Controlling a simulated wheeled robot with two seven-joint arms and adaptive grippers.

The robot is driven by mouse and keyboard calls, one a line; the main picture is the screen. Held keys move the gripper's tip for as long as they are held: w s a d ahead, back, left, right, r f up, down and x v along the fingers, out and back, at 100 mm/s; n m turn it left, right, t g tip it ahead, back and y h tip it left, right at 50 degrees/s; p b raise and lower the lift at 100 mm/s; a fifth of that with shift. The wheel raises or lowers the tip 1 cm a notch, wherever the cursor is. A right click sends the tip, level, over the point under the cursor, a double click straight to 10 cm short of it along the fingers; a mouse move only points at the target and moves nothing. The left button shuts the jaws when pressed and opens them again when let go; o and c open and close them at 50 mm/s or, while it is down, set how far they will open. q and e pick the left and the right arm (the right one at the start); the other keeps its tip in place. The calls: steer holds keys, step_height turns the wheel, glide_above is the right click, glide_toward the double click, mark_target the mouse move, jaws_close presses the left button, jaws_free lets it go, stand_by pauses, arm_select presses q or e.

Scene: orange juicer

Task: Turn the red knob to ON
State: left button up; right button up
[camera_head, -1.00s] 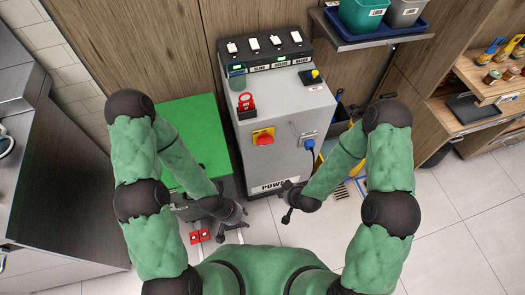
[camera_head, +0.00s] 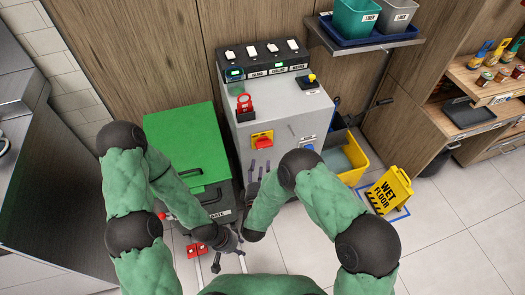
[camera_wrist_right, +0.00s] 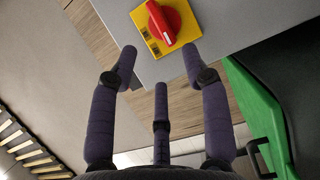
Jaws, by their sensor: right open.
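The red knob (camera_head: 263,142) sits on a yellow square plate on the front of the grey cabinet (camera_head: 292,133). In the right wrist view the knob (camera_wrist_right: 170,20) and plate (camera_wrist_right: 147,31) are at the top, with a white mark on the knob's handle. My right gripper (camera_head: 260,166) is just below the knob in the head view, its fingers pointing up at it. In the right wrist view the gripper (camera_wrist_right: 159,62) is open and empty, its spread fingertips below the plate. My left gripper (camera_head: 236,247) is low, away from the knob; its fingers are too small to judge.
A green-lidded bin (camera_head: 184,137) stands left of the cabinet. A yellow bucket (camera_head: 352,160) and a wet-floor sign (camera_head: 390,190) stand to the right.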

mark_target(263, 147)
steer(key=w+b, duration=0.1)
steer(key=w, duration=0.2)
steer(key=w+b, duration=0.1)
steer(key=w, duration=0.2)
steer(key=w+b, duration=0.1)
steer(key=w, duration=0.2)
steer(key=shift+w+d, duration=0.2)
steer(key=shift+d, duration=0.2)
jaws_close()
